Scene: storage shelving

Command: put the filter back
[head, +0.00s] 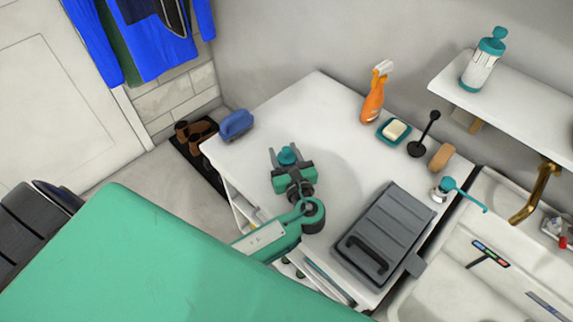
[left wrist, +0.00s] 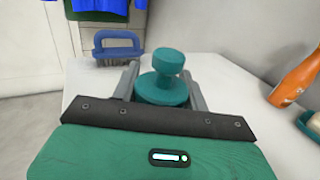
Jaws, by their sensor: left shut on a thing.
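A teal round piece with a knob on a wider disc, which looks like the filter (head: 288,155), is between the fingers of my left gripper (head: 287,160). My left gripper is shut on it, over the white top (head: 328,105). In the left wrist view, the teal piece (left wrist: 163,84) stands upright with a grey finger on each side of its disc. I cannot tell whether its underside touches the white top. My right gripper is not in view. No opening that matches the piece is clearly visible.
A grey case with a black handle (head: 385,235) lies right of my left arm. A blue brush (head: 236,124), orange spray bottle (head: 373,95), soap dish (head: 394,131), black plunger-like tool (head: 421,143) and teal-topped dispenser (head: 441,189) stand around. A sink (head: 510,200) is at right.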

